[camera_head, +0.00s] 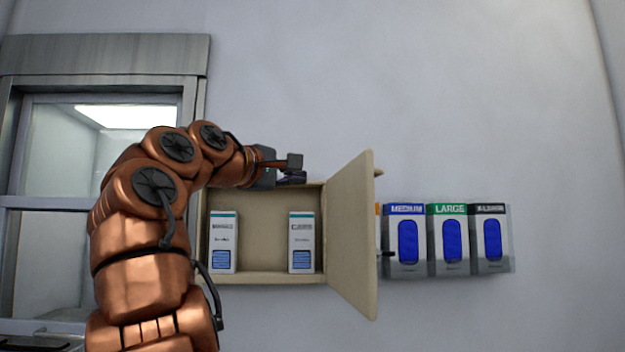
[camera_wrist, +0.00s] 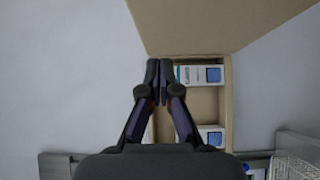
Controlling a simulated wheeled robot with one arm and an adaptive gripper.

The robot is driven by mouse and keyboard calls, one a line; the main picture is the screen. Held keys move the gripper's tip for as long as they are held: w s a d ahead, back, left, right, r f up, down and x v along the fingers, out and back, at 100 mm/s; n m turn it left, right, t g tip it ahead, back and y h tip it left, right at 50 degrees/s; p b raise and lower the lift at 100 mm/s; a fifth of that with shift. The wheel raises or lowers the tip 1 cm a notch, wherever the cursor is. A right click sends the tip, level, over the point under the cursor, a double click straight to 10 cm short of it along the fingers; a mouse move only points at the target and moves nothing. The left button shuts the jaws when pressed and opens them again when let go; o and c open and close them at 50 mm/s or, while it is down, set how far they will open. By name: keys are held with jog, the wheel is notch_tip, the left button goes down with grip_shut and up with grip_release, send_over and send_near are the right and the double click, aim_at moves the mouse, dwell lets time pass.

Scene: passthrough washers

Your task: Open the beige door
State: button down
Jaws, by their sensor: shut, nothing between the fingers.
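The beige door (camera_head: 352,238) is swung out from a beige wall cabinet (camera_head: 264,279), hinged on the cabinet's right side, so the inside is exposed. A dark handle (camera_head: 387,254) shows at the door's outer edge. My gripper (camera_head: 298,170) is at the cabinet's top edge, left of the door, with its fingers shut and empty. In the wrist view the shut fingers (camera_wrist: 160,64) point toward the door (camera_wrist: 205,25), in front of the cabinet (camera_wrist: 228,105). I cannot tell whether they touch it.
Two white boxes (camera_head: 223,242) (camera_head: 302,242) stand inside the cabinet. Glove boxes marked MEDIUM (camera_head: 406,240), LARGE (camera_head: 448,240) and a third size (camera_head: 490,240) hang right of the door. A metal-framed window (camera_head: 105,55) is at the left. The wall above is clear.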

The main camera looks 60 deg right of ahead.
jog(key=p, duration=0.1)
send_near(349, 184)
jog(key=w+d, duration=0.3)
jog(key=s+d, duration=0.2)
jog(key=shift+s+d, duration=0.2)
jog(key=shift+d, duration=0.2)
jog(key=shift+s+d, duration=0.4)
jog(key=shift+s, duration=0.2)
jog(key=shift+s, duration=0.1)
